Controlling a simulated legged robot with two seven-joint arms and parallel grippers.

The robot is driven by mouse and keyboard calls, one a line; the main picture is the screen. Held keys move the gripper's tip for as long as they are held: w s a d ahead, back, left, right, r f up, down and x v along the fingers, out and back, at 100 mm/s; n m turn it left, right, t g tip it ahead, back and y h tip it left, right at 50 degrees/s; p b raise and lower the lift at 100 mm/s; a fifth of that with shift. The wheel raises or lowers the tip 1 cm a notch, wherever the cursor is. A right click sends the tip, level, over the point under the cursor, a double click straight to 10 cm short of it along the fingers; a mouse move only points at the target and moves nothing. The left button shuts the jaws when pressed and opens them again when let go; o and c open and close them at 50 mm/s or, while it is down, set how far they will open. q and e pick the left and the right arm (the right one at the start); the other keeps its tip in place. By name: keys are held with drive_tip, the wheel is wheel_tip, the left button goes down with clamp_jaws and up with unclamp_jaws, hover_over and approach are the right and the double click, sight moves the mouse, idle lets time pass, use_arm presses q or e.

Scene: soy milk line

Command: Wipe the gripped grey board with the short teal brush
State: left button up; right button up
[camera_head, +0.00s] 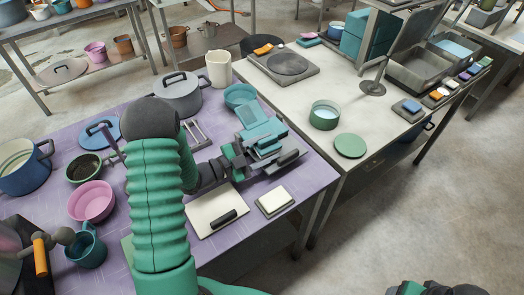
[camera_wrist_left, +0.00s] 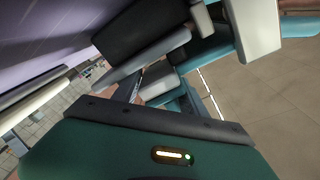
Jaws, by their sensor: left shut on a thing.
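My left gripper (camera_head: 272,158) is over the right part of the purple table, its fingers crowded against several teal and grey parts. It is shut on what looks like the short teal brush, mostly hidden between the fingers. Teal blocks (camera_head: 250,113) stand just behind the gripper. I cannot surely tell the grey board from the grey finger parts there. In the left wrist view a dark grey block (camera_wrist_left: 135,28) and a light grey piece (camera_wrist_left: 255,30) show close to the fingers. Only a sliver of my right gripper (camera_head: 435,289) shows at the bottom edge; its fingers are unclear.
In front of the left gripper lie a pale board (camera_head: 204,207) with a black handle and a white-topped block (camera_head: 275,201). A grey pot (camera_head: 180,95), cream pitcher (camera_head: 219,69) and teal bowl (camera_head: 239,95) stand behind. A green pot (camera_head: 324,115) stands on the pale table to the right.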

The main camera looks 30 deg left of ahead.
sight(262, 142)
use_arm(q)
drive_tip(key=shift+x, duration=1.05)
drive_tip(key=shift+s+a+f, duration=0.25)
drive_tip(key=shift+d+v, duration=0.2)
drive_tip(key=shift+v, duration=1.4)
drive_tip(key=shift+r, duration=0.15)
wheel_tip(262, 142, up, 6)
drive_tip(key=p, duration=0.4)
drive_tip(key=shift+a, duration=0.1)
drive_tip(key=shift+r, duration=0.1)
